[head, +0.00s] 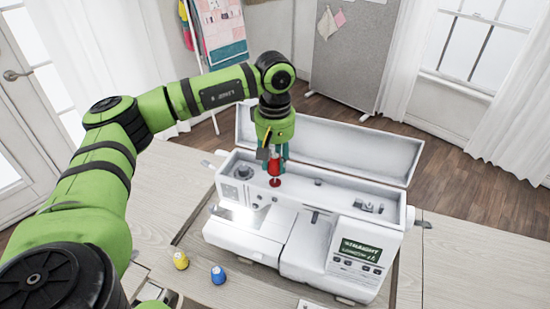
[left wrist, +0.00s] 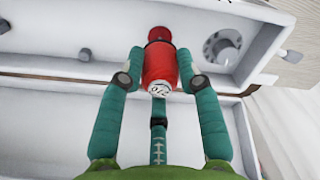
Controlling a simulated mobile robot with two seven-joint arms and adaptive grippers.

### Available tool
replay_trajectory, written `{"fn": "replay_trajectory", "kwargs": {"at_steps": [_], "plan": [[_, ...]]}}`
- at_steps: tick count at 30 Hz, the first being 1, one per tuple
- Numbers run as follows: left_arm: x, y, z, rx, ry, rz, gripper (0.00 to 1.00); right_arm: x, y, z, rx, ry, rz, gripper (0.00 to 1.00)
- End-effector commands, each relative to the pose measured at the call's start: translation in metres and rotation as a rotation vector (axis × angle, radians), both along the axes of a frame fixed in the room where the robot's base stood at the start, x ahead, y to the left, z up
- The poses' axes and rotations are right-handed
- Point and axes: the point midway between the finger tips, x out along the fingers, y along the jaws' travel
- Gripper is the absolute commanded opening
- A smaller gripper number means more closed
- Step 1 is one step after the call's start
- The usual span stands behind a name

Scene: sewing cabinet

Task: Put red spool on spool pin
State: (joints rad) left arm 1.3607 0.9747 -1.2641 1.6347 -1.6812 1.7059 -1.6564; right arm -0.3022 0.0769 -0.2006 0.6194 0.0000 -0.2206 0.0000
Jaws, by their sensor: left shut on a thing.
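The red spool (head: 275,167) is between the fingers of my left gripper (head: 274,155), above the open top of the white sewing machine (head: 255,222). In the left wrist view my left gripper (left wrist: 160,72) is shut on the red spool (left wrist: 160,68), one finger on each side. A narrower dark red part and a round red end show beyond the spool's body. The spool looks about upright. I cannot tell whether its lower end touches the machine. No spool pin shows clearly under it; the spool hides that spot. My right gripper is not in view.
The machine's raised lid (head: 345,150) stands behind the gripper. A round dial (head: 243,172) is left of the spool, and a small grey knob (head: 318,182) is right.

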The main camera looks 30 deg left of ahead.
Motion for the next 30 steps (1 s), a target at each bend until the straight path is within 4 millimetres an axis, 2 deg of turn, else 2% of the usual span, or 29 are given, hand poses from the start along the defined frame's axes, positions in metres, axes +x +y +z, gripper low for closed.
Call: {"fn": "replay_trajectory", "kwargs": {"at_steps": [17, 30], "plan": [[0.0, 0.0, -0.012, 0.0, 0.0, 0.0, 0.17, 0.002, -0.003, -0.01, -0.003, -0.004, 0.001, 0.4], [0.0, 0.0, -0.012, 0.0, 0.0, 0.0, 0.17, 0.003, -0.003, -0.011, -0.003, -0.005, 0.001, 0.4]]}}
